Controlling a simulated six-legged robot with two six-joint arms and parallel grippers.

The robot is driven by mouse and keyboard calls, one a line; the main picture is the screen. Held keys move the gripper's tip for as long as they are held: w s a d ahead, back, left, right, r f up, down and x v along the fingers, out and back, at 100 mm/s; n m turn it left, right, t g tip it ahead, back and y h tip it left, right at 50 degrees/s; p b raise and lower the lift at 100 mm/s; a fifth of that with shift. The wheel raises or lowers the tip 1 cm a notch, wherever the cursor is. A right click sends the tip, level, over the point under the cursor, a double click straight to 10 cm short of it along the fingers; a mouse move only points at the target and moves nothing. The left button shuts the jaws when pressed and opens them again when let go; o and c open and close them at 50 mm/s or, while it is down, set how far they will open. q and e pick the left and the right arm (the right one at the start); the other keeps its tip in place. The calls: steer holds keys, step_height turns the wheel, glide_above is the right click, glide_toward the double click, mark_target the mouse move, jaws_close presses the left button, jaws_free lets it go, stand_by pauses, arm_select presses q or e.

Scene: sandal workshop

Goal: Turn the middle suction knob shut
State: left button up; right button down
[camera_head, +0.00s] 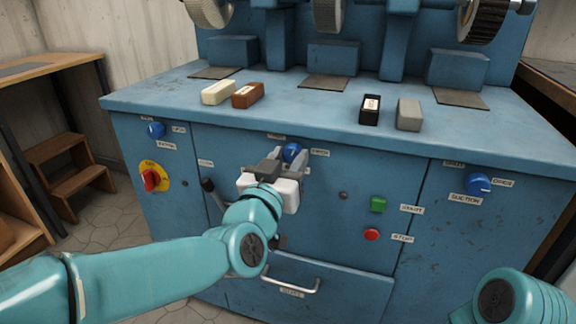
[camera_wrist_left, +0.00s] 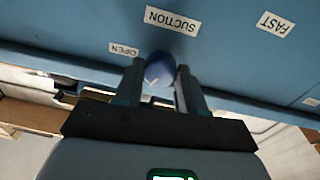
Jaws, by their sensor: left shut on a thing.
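The middle suction knob (camera_head: 291,149) is a round blue knob on the front of the blue machine, just under the worktop edge. My left gripper (camera_head: 289,157) reaches it from the front, with one finger on each side, and is shut on it. In the left wrist view the knob (camera_wrist_left: 159,69) sits between the two fingertips of my left gripper (camera_wrist_left: 160,76). Labels reading SUCTION (camera_wrist_left: 172,20) and OPEN (camera_wrist_left: 124,49) show near it. A pale mark shows on the knob, but its exact setting is unclear. My right gripper is out of view.
Similar blue knobs sit at left (camera_head: 156,129) and right (camera_head: 479,184). A red switch on yellow (camera_head: 152,179), a green button (camera_head: 378,204), a red button (camera_head: 372,235) and a drawer handle (camera_head: 291,286) are on the front. Several small blocks lie on the worktop (camera_head: 310,110).

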arm_select(q)
steer(key=shift+n+y, duration=0.3)
steer(key=shift+n, duration=2.2)
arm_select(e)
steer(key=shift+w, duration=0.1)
arm_select(q)
steer(key=o, duration=1.1)
steer(key=shift+c, duration=0.2)
steer(key=p+v, duration=0.3)
steer(key=v, duration=1.3)
steer(key=shift+s+f, duration=0.15)
steer(key=shift+f, duration=0.1)
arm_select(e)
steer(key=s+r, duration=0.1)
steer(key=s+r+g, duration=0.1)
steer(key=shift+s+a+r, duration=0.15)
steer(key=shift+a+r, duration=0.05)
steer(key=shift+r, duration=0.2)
